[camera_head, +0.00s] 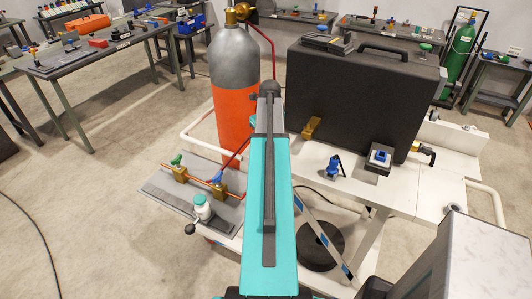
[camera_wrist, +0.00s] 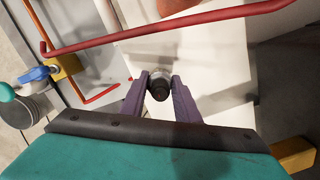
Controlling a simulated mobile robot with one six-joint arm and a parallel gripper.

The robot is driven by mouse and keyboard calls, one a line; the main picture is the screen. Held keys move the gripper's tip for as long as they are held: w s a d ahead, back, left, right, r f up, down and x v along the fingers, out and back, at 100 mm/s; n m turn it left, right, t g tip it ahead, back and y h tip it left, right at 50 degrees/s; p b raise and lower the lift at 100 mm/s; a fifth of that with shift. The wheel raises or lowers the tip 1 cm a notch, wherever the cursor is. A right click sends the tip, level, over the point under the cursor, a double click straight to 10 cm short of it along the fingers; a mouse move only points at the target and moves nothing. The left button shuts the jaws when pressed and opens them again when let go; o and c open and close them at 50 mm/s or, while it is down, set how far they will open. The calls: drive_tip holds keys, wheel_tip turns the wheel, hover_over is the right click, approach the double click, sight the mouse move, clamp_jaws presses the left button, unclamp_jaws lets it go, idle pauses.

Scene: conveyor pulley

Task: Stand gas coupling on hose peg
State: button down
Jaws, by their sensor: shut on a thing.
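My gripper (camera_wrist: 159,90) shows in the wrist view with its two purple fingers shut on a small round silver and black fitting, the gas coupling (camera_wrist: 159,80). The coupling is above a white surface; I cannot tell whether it touches anything below. In the head view my teal arm hides the gripper and the coupling. I cannot make out the hose peg for certain in either view.
A red hose (camera_wrist: 200,24) crosses the wrist view beyond the fingers. An orange and grey gas cylinder (camera_head: 233,90) stands left of my arm, a black case (camera_head: 355,90) right of it on the white cart (camera_head: 400,190). A valve board (camera_head: 165,190) lies at left.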

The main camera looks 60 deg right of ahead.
drive_tip(key=shift+f, duration=0.3)
drive_tip(key=shift+c, duration=2.3)
unclamp_jaws()
drive_tip(key=shift+o, duration=0.4)
drive_tip(key=o, duration=0.3)
drive_tip(key=shift+o, duration=0.4)
